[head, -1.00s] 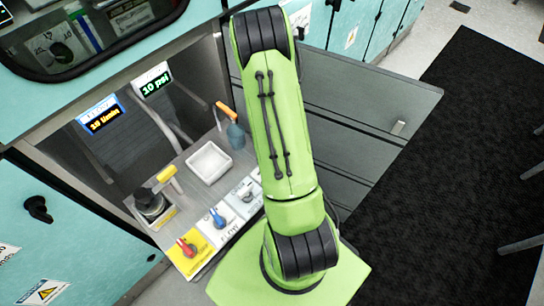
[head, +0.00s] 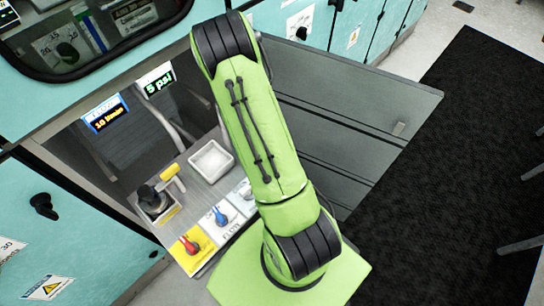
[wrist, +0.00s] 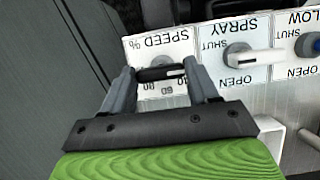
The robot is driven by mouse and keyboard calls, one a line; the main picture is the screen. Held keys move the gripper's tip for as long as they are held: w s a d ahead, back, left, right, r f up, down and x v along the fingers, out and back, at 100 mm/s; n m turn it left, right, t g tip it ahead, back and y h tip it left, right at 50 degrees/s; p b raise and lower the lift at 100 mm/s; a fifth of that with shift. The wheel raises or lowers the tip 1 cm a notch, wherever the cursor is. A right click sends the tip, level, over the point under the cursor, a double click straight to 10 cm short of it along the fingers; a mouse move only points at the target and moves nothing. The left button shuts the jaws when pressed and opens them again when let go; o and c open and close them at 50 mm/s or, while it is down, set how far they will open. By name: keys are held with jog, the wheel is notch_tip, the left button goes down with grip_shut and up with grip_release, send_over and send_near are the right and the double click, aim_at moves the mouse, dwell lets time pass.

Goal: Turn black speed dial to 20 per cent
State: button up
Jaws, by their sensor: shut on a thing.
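The black speed dial (wrist: 156,74) sits on a white plate marked SPEED % (wrist: 150,48) in the wrist view, with lettering upside down. My gripper (wrist: 160,71) has one finger on each side of the dial and is shut on it. Some scale numbers show on the near side of the dial, partly between the fingers. Which mark the dial points to cannot be read. In the head view my green arm hides the gripper and the dial.
Right of the dial are the SPRAY lever (wrist: 252,57) and the blue FLOW knob (wrist: 308,45). The head view shows a red knob (head: 190,245) on a yellow plate, a white tray (head: 211,161), and a display (head: 157,85) reading 5 psi. Cabinet walls flank the panel.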

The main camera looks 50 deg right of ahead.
dwell(0.5)
jog(key=o, duration=1.1)
jog(key=shift+c, duration=0.2)
jog(key=p+v, duration=0.3)
jog(key=v, duration=0.9)
jog(key=shift+s+a, duration=0.1)
